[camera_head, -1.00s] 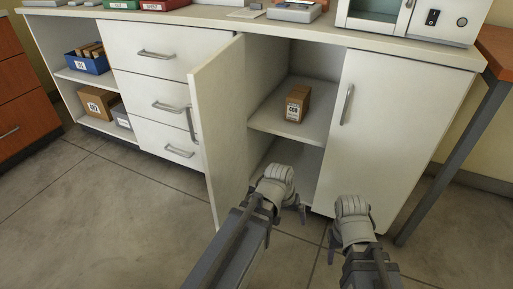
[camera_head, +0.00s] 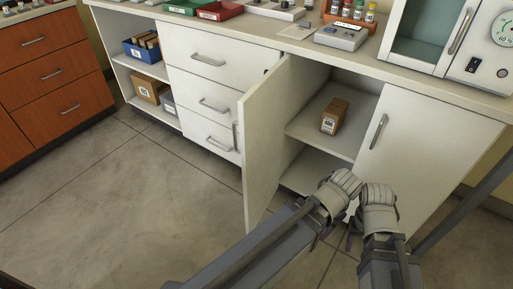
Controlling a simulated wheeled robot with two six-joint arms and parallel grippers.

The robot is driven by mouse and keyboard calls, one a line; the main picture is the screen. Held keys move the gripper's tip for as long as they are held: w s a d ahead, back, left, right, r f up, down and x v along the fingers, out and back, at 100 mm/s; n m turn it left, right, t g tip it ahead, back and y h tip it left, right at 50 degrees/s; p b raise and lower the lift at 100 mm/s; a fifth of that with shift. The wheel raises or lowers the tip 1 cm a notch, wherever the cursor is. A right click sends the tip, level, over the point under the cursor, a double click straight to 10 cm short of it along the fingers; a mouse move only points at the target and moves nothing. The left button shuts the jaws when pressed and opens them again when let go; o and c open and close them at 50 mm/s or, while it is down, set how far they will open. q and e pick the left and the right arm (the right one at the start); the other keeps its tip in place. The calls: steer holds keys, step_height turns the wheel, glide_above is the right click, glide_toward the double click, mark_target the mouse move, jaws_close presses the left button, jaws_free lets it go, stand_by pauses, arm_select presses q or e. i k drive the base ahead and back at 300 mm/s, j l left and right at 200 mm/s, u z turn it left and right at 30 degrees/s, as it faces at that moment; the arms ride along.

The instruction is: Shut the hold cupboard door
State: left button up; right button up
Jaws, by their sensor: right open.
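The hold cupboard door (camera_head: 265,150) is a white panel standing wide open, hinged on the left side of its opening and swung out toward me. Its handle (camera_head: 236,136) is on the face turned to the left. Inside the cupboard, a brown labelled box (camera_head: 335,116) sits on the shelf (camera_head: 312,133). My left gripper (camera_head: 354,213) is low in front of the opening, right of the door and apart from it; its fingers are mostly hidden. My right gripper (camera_head: 352,240) is close beside it, open, its fingers partly hidden behind the wrist.
A closed white door (camera_head: 425,150) with a handle is right of the opening. White drawers (camera_head: 205,85) and open shelves are on the left. The counter above holds trays, bottles and an incubator (camera_head: 465,40). The floor (camera_head: 120,210) left of the door is clear.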

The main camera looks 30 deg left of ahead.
mark_target(262, 109)
steer(key=u, duration=1.55)
steer(key=i+u, duration=0.3)
steer(key=i+j+u, duration=0.1)
steer(key=u, duration=0.2)
steer(key=i+j+u, duration=0.1)
steer(key=i+u, duration=0.2)
steer(key=i, duration=0.35)
steer(key=i+l+u, duration=0.1)
steer(key=i+u, duration=0.2)
steer(key=i, duration=0.35)
steer(key=i+z, duration=0.25)
steer(key=i, duration=0.35)
steer(key=i+j+z, duration=0.1)
steer(key=i+z, duration=0.15)
steer(key=i, duration=0.3)
steer(key=z, duration=3.9)
